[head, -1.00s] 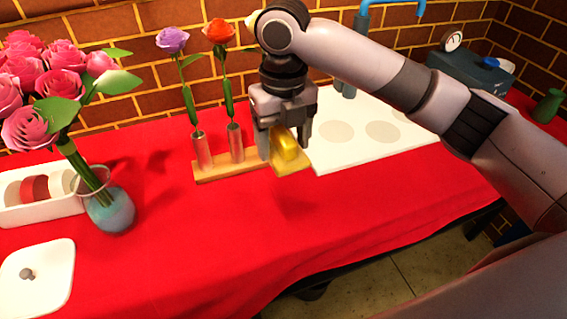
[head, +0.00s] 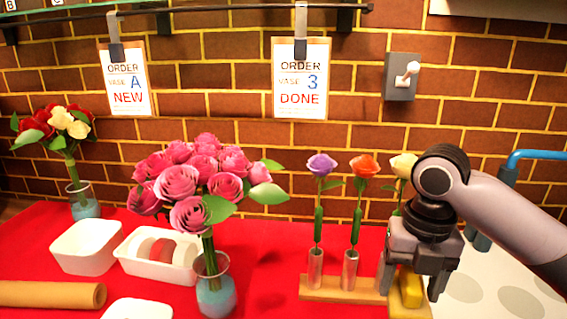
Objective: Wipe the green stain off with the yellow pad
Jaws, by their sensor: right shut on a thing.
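My right gripper (head: 410,285) is shut on the yellow pad (head: 408,296) and holds it pointing down, beside the right end of the wooden flower stand. The gripper hides part of the pad, and I cannot tell whether the pad touches anything beneath it. No green stain shows in the head view; the front of the table is outside the picture. My left gripper is not in view.
The wooden stand (head: 325,290) holds upright single flowers in metal tubes close to my right gripper. A vase of pink roses (head: 215,292) stands left of it. White containers (head: 88,246) are further left. A white board (head: 480,290) lies at right.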

